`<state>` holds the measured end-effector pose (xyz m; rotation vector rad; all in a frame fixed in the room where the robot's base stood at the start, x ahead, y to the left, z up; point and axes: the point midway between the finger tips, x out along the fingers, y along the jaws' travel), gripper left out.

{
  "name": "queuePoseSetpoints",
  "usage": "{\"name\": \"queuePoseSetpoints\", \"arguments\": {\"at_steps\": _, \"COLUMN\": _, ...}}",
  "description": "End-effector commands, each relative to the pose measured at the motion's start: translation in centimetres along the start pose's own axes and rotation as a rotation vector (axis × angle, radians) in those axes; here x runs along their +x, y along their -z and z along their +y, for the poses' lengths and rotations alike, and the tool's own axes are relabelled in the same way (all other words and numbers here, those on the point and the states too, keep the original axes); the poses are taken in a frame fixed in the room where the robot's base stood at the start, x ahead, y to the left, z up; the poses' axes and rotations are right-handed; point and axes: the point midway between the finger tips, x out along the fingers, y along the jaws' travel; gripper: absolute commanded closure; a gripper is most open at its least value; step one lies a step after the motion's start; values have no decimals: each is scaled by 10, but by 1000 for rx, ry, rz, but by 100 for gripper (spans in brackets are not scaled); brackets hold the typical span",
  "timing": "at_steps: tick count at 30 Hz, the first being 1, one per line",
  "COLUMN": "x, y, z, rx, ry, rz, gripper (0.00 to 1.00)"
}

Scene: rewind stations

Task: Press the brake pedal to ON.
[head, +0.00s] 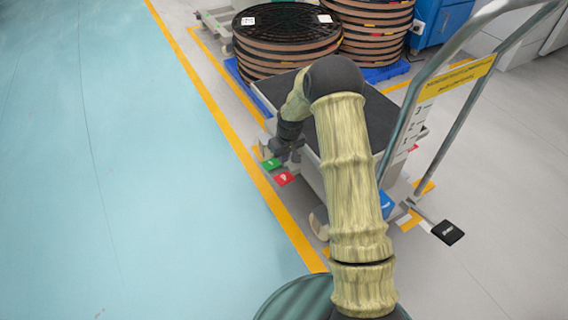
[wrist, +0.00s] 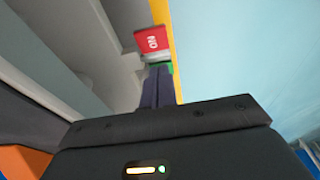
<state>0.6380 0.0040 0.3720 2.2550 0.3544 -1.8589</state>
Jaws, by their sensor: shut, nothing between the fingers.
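The red brake pedal (head: 284,178) marked ON sticks out low at the cart's left side. It also shows in the wrist view (wrist: 153,41), just beyond my fingertips. A green pedal (head: 271,163) sits beside it and is partly hidden behind my fingers in the wrist view (wrist: 169,67). My gripper (head: 291,154) is shut and empty, close above the pedals; its fingers also show in the wrist view (wrist: 158,76). They line up with the green pedal there. I cannot tell whether they touch it.
The pedals belong to a grey cart with a dark top (head: 383,120) and a tall metal handle (head: 399,134). A black pedal (head: 448,232) juts out at its right. Stacked reels (head: 285,35) stand behind. The blue-green floor (head: 120,180) on the left is clear.

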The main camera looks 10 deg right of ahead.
Motion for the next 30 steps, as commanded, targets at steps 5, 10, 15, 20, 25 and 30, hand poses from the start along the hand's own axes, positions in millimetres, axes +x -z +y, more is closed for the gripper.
{"name": "queuePoseSetpoints", "arguments": {"at_steps": 5, "x": 36, "y": -2, "z": 0, "rx": 0, "ry": 1, "rz": -2, "gripper": 100}}
{"name": "queuePoseSetpoints", "arguments": {"at_steps": 10, "x": 63, "y": -1, "z": -1, "rx": -2, "ry": 1, "rz": -1, "gripper": 100}}
{"name": "queuePoseSetpoints", "arguments": {"at_steps": 15, "x": 90, "y": -1, "z": -1, "rx": -2, "ry": 1, "rz": -1, "gripper": 100}}
{"name": "queuePoseSetpoints", "arguments": {"at_steps": 20, "x": 108, "y": -9, "z": -1, "rx": -2, "ry": 0, "rz": 0, "gripper": 100}}
{"name": "queuePoseSetpoints", "arguments": {"at_steps": 25, "x": 120, "y": -15, "z": -2, "rx": -2, "ry": 0, "rz": -1, "gripper": 100}}
{"name": "queuePoseSetpoints", "arguments": {"at_steps": 30, "x": 122, "y": -16, "z": -1, "rx": -2, "ry": 0, "rz": 0, "gripper": 100}}
